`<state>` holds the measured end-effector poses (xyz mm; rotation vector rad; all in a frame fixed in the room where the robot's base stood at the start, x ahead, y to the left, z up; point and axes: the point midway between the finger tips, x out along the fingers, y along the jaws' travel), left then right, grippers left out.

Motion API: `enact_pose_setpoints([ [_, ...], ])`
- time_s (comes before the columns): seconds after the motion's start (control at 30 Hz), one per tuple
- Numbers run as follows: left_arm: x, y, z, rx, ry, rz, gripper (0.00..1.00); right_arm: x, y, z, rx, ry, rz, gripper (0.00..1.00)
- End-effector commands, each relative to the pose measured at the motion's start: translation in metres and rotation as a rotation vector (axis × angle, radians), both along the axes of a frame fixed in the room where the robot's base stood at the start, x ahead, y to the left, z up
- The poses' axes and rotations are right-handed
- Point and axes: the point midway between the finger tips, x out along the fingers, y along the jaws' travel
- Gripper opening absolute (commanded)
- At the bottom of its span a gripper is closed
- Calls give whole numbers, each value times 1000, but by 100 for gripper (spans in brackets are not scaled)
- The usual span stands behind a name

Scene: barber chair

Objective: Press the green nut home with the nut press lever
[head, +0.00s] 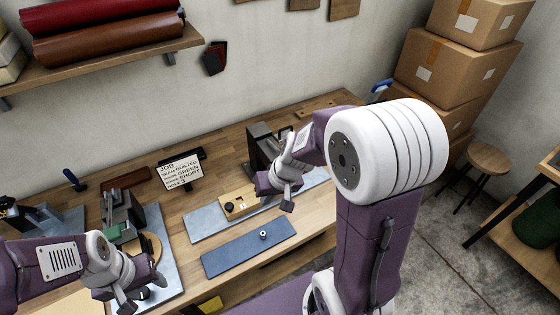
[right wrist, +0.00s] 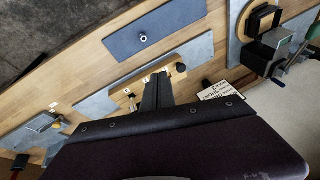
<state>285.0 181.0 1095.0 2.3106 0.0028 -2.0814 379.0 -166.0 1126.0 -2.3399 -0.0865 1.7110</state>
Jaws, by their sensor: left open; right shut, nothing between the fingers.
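A dark metal bench device (head: 122,208) stands on a grey plate at the left, with a green block (head: 112,232) at its front and a round wooden piece beside it. It also shows in the right wrist view (right wrist: 268,58). I cannot tell whether the green part is the nut, or which part is the press lever. My left gripper (head: 138,297) is open in front of this device. My right gripper (head: 288,203) is shut and empty, above the wooden block (head: 238,204); its fingers also show in the right wrist view (right wrist: 158,90).
A blue mat (head: 225,258) bears a small round metal piece (head: 263,235). A job card (head: 180,171) stands behind. Another dark device (head: 262,143) stands behind my right gripper. Cardboard boxes (head: 455,72) and a stool (head: 489,158) are at the right. Bare wood lies between the plates.

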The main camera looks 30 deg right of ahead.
Motion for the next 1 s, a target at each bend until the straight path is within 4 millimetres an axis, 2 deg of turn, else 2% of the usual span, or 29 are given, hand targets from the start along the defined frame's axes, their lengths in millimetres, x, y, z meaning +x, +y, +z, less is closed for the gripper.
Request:
enact_pose_setpoints([
  [0.03, 0, 0, 24, 0, 0, 0, 52, 15, -8, 28, 24, -30, -47, 0],
  [0.2, 0, 0, 65, 0, 0, 0, 52, 62, -46, 86, 97, -133, -217, 0],
  [0.3, 0, 0, 87, 0, 0, 0, 52, 79, -73, 113, 124, -175, -313, 0],
  [0.4, 0, 0, 102, 0, 0, 0, 52, 87, -96, 131, 140, -199, -390, 0],
  [0.6, 0, 0, 112, 0, 0, 0, 52, 91, -120, 141, 153, -214, -464, 0],
  [1.0, 0, 0, 106, 0, 0, 0, 52, 90, -120, 134, 153, -214, -466, 0],
])
